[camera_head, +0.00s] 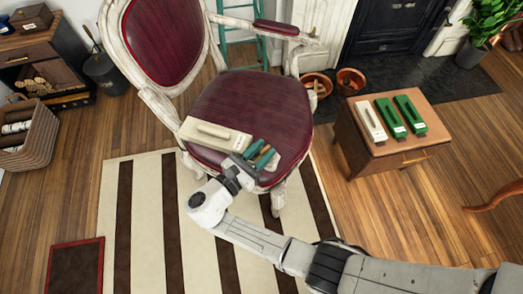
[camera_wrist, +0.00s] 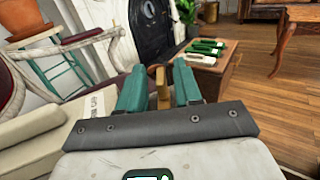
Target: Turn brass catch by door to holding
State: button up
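My gripper (camera_head: 262,155) is over the front of the red chair seat (camera_head: 250,105), beside a long cream box (camera_head: 216,135). In the wrist view my gripper (camera_wrist: 160,85) has two teal fingers standing apart. A small tan or brass-coloured upright piece (camera_wrist: 159,82) shows between them; whether the fingers touch it I cannot tell. Its lower part is hidden behind the dark gripper bar. The cream box shows at the left in the wrist view (camera_wrist: 40,140), with lettering on its edge. A black fireplace door (camera_head: 395,25) is at the back; I cannot make out a catch on it.
A small wooden table (camera_head: 400,148) at right holds one white and two green boxes. Terracotta pots (camera_head: 350,80) stand by the hearth. The chair's white arms and legs surround the seat. The striped rug (camera_head: 145,230) is mostly clear.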

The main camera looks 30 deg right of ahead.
jog(key=v, duration=1.1)
jog(key=shift+d, duration=0.1)
dwell(0.5)
